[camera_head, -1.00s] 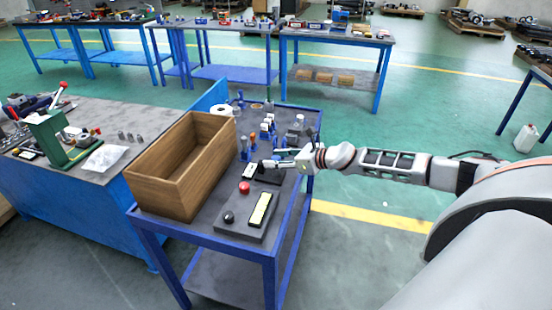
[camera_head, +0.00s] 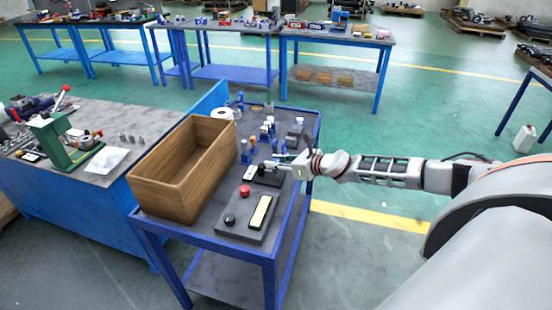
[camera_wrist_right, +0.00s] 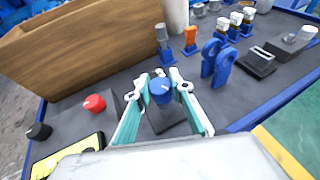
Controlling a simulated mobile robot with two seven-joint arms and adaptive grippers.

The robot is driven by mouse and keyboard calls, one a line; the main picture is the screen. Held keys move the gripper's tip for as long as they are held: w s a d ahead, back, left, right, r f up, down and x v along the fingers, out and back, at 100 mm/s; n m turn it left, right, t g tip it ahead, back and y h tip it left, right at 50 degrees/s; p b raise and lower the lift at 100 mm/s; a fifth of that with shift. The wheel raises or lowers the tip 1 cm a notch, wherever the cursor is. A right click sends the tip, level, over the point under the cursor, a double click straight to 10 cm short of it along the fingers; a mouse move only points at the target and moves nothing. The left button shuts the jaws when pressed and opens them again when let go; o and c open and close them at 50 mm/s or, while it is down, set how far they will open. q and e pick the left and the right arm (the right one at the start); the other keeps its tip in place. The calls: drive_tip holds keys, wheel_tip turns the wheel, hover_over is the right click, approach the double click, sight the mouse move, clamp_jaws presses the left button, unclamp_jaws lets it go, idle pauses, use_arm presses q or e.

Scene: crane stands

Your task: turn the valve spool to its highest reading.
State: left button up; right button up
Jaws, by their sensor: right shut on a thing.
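The valve spool appears to be the blue-topped knob (camera_wrist_right: 161,91) on a small dark block. In the right wrist view it sits between the fingers of my right gripper (camera_wrist_right: 161,84), which is shut on it. In the head view my right gripper (camera_head: 275,164) reaches in from the right, above the dark block (camera_head: 270,178) on the blue cart. The fingers hide most of the knob there. I cannot read any scale or value. My left gripper is not in view.
A wooden box (camera_head: 160,190) stands left of the gripper on the cart. In front is a grey panel with a black knob (camera_head: 229,220), a red button (camera_head: 244,191) and a yellow strip (camera_head: 260,212). Blue clamps (camera_wrist_right: 217,62) and small fittings stand close beyond the gripper.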

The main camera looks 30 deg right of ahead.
drive_tip(key=shift+a+r+m+h+p, duration=0.1)
drive_tip(key=shift+r+m+h+p, duration=0.2)
drive_tip(key=shift+m+h+p, duration=0.55)
drive_tip(key=shift+f+p, duration=0.1)
drive_tip(key=shift+p, duration=0.4)
drive_tip(key=shift+f+m+t+h, duration=0.15)
drive_tip(key=shift+m+t+h, duration=0.15)
drive_tip(key=shift+m+h, duration=0.95)
drive_tip(key=shift+h, duration=0.3)
drive_tip(key=shift+a+f+m+h, duration=0.1)
drive_tip(key=shift+m+h, duration=0.8)
drive_tip(key=m+h, duration=0.2)
drive_tip(key=shift+g+h, duration=0.4)
drive_tip(key=shift+m+g+h, duration=0.3)
drive_tip(key=shift+m+h, duration=0.3)
drive_tip(key=shift+m, duration=0.1)
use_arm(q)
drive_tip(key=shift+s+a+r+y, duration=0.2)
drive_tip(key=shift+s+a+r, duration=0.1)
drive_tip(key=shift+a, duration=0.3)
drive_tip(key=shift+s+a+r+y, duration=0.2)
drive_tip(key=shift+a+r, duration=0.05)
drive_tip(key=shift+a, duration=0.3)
use_arm(e)
drive_tip(key=shift+d+m+g+h, duration=0.2)
drive_tip(key=shift+m+g+h, duration=0.2)
drive_tip(key=shift+m+h, duration=0.2)
